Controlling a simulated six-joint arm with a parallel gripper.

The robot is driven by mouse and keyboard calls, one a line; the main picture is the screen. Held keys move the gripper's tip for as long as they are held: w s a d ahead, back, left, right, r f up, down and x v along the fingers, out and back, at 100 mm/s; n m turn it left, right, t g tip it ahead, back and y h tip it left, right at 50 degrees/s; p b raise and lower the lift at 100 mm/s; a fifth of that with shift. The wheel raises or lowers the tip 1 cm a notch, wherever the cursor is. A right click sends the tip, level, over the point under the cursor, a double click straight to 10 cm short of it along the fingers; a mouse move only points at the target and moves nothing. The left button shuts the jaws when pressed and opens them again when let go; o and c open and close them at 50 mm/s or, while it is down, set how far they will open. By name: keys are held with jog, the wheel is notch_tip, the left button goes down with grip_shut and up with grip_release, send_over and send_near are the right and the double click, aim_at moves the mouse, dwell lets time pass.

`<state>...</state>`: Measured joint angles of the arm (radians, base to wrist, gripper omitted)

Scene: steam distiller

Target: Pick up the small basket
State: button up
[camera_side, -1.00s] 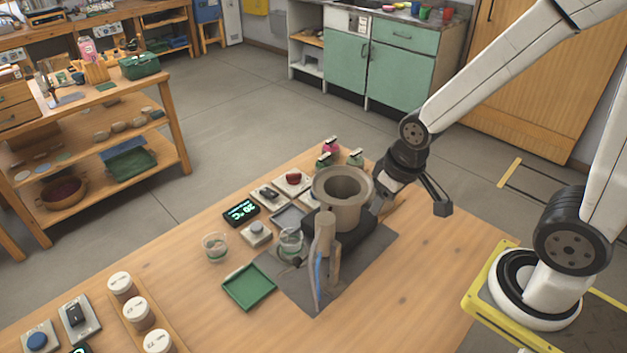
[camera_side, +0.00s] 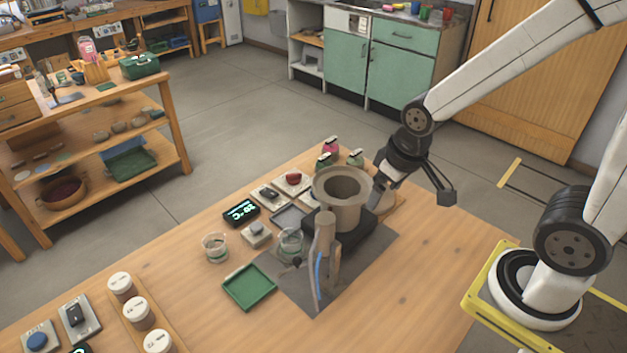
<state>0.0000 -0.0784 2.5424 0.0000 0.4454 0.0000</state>
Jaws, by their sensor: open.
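I cannot make out a small basket clearly on the work table; it may be hidden behind the distiller or my gripper. The distiller's grey round pot (camera_side: 341,197) stands open-topped on a black base, with a column and blue tube in front. My gripper (camera_side: 414,194) is just right of the pot, above the table's back edge, with its jaws wide apart. Its left finger is close beside the pot, and I cannot tell whether they touch. Its right finger hangs clear. A pale wooden round piece (camera_side: 388,204) shows partly below the gripper.
A green tray (camera_side: 249,287), glass beakers (camera_side: 215,247), a lit display (camera_side: 241,212), a red button (camera_side: 293,178) and small flasks (camera_side: 330,147) surround the distiller. White-lidded jars (camera_side: 137,309) stand front left. The table's right side (camera_side: 440,270) is clear.

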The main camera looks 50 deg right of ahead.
jog(key=w+d+r+m+t+y, duration=0.1)
jog(key=w+d+m+t+y, duration=0.15)
jog(key=w+d+m, duration=0.55)
jog(key=w+d+r+m+t+y, duration=0.1)
jog(key=w+d+m+y, duration=0.15)
jog(key=w+m, duration=0.7)
jog(key=w+d+m+t+h, duration=0.25)
jog(key=d+m+t, duration=0.45)
jog(key=d+m, duration=1.05)
jog(key=n, duration=0.1)
send_near(355, 160)
jog(key=shift+w+d+f, duration=0.1)
jog(key=shift+w+f, duration=0.1)
jog(key=shift+w, duration=0.35)
jog(key=shift+w+d+f, duration=0.1)
jog(key=shift+w+f, duration=0.1)
jog(key=shift+w, duration=0.3)
jog(key=shift+f, duration=0.7)
jog(key=shift+w, duration=0.1)
